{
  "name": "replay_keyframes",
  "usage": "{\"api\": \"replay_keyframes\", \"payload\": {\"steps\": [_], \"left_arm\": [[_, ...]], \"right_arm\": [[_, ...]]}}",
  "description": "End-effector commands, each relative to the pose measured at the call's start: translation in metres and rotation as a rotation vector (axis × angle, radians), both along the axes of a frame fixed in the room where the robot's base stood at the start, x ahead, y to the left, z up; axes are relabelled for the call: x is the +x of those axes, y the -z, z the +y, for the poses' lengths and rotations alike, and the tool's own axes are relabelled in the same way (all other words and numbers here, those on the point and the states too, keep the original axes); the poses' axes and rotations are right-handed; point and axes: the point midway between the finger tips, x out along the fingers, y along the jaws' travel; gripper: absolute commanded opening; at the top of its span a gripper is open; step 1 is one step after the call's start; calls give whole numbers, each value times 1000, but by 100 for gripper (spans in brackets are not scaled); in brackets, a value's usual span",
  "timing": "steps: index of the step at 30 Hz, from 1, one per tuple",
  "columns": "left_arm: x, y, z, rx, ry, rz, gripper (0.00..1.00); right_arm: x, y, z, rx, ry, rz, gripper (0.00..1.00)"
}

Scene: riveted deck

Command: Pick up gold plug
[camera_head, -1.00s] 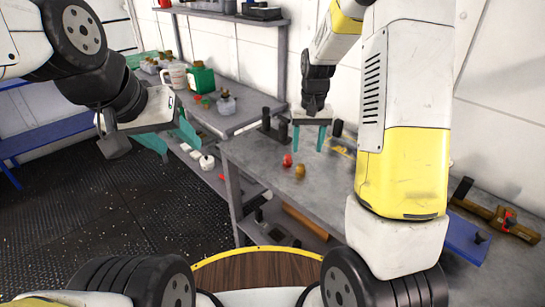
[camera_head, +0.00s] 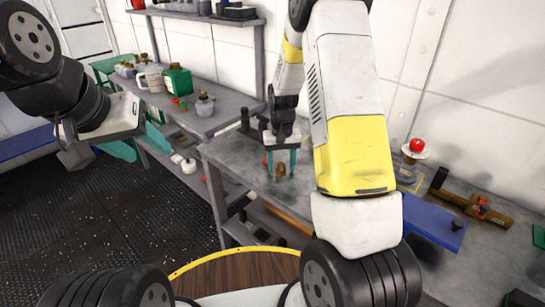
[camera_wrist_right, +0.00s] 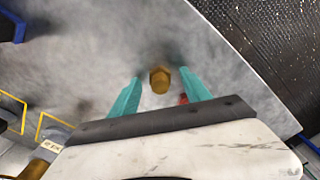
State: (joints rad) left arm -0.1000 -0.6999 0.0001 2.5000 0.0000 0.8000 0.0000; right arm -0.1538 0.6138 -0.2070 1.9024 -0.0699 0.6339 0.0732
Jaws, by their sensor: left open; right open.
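The gold plug (camera_head: 281,169) stands on the grey metal table, between the teal fingers of my right gripper (camera_head: 280,172). In the right wrist view the gold plug (camera_wrist_right: 160,80) has a hexagonal base and sits centred between the spread fingers (camera_wrist_right: 159,90), with a gap on each side. My right gripper is open, pointing down, and not closed on the plug. My left gripper (camera_head: 138,146) is open and empty, far to the left above the floor. Whether the right fingertips touch the table cannot be told.
A red object (camera_wrist_right: 183,98) lies close beside the right-hand finger in the wrist view. The table edge (camera_wrist_right: 250,60) is near. Dark fittings (camera_head: 250,120) stand behind the gripper. A blue box (camera_head: 432,222) and a red button (camera_head: 416,146) are to the right.

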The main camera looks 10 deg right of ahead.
Motion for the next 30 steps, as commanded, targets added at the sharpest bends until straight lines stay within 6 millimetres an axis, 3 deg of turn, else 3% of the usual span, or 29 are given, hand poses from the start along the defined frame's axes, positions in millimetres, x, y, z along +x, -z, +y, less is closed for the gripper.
{"api": "replay_keyframes", "payload": {"steps": [2, 10, 22, 30], "left_arm": [[0, 0, 0, 0, 0, 0, 53], [0, 0, 0, 0, 0, 0, 53], [0, 0, 0, 0, 0, 0, 53], [0, 0, 0, 0, 0, 0, 53]], "right_arm": [[0, 0, 0, 0, 0, 0, 52], [0, 0, 0, 0, 0, 0, 0], [1, -5, 0, 0, 0, -2, 0], [1, -35, 1, 1, -1, -4, 0]]}}
